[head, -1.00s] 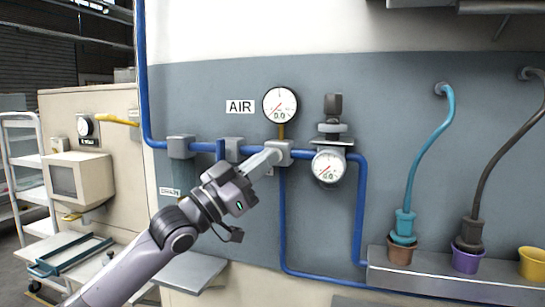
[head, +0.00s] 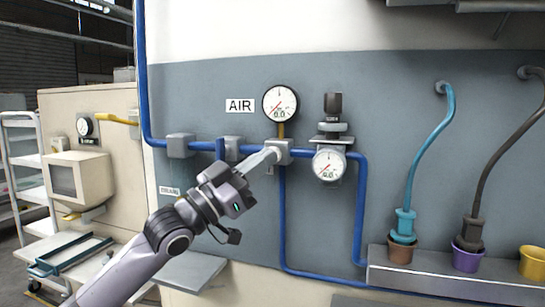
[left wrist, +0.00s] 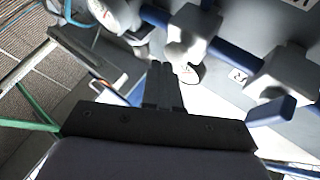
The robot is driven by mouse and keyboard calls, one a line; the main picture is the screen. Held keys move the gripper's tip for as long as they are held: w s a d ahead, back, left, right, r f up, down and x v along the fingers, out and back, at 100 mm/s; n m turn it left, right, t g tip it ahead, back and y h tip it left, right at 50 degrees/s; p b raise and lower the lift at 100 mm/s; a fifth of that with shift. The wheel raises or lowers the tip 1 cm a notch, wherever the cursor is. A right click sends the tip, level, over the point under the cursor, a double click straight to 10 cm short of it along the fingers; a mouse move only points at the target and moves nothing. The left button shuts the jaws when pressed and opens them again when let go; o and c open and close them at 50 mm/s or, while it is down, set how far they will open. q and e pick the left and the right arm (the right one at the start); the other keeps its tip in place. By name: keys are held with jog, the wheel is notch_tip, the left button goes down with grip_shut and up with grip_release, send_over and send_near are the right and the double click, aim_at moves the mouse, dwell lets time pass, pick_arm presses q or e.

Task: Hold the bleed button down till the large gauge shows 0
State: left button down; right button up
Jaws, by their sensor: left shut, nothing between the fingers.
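The large gauge (head: 280,104) is a round white dial on the wall beside the AIR sign. Its red needle points to the lower left and its digits read 0.0. A grey block (head: 278,151) sits on the blue pipe below it. My left gripper (head: 272,155) is shut and empty, its fingertips at the front of this block; the head view does not show clearly whether they touch it. The bleed button cannot be made out behind the fingers. In the left wrist view the shut fingers (left wrist: 160,82) point toward the pipe fittings.
A smaller gauge (head: 328,165) hangs below a regulator with a dark knob (head: 333,105), right of the block. A ledge with coloured cups (head: 467,255) is at right.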

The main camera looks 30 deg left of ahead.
pick_arm(q)
jog(key=shift+s+d, duration=0.1)
jog(key=shift+s, duration=0.3)
jog(key=s, duration=0.2)
jog(key=s+d+b, duration=0.1)
jog(key=s, duration=0.1)
jog(key=shift+s+d, duration=0.1)
jog(key=shift+s, duration=0.3)
dwell(0.5)
